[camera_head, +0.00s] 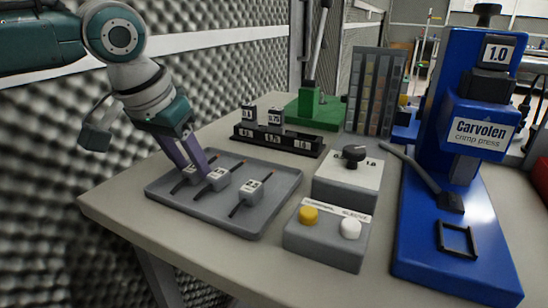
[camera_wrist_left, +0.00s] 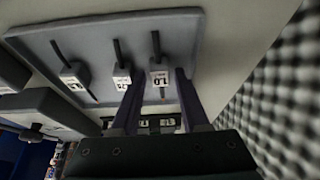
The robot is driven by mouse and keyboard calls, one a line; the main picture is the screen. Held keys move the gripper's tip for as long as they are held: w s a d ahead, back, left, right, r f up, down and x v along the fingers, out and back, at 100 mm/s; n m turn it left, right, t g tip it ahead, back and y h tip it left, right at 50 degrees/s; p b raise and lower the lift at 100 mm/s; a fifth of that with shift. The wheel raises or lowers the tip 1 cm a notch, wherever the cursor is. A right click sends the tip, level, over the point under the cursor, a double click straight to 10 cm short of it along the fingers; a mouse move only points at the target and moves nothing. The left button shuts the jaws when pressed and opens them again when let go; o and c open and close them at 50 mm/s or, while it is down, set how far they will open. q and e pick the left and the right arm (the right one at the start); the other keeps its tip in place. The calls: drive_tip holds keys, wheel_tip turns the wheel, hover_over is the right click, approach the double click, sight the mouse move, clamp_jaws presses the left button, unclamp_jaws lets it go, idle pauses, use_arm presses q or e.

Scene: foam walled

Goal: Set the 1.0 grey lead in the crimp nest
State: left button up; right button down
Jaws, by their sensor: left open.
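Three leads with pale tags lie in the grey tray (camera_head: 270,205). In the wrist view the right lead (camera_wrist_left: 159,75) has a tag that seems to read 1.0, the middle lead (camera_wrist_left: 122,77) one like .75, and the left lead (camera_wrist_left: 75,81) is hard to read. Wire colours are too dark to tell. My left gripper (camera_head: 193,172) is open and points down at the leftmost lead in the head view; its fingers (camera_wrist_left: 160,100) straddle the right lead's line in the wrist view. A blue crimp press (camera_head: 470,130) marked 1.0 has a black square frame (camera_head: 457,240) on its base.
A button box (camera_head: 325,236) and a dial box (camera_head: 347,182) stand between tray and press. Behind the tray are a black rack (camera_head: 278,140) with numbered blocks, a green-based tool (camera_head: 310,110) and a bin panel (camera_head: 376,92). A foam wall (camera_head: 60,140) borders the left.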

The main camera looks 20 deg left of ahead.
use_arm(q)
clamp_jaws()
idle(0.3)
idle(0.4)
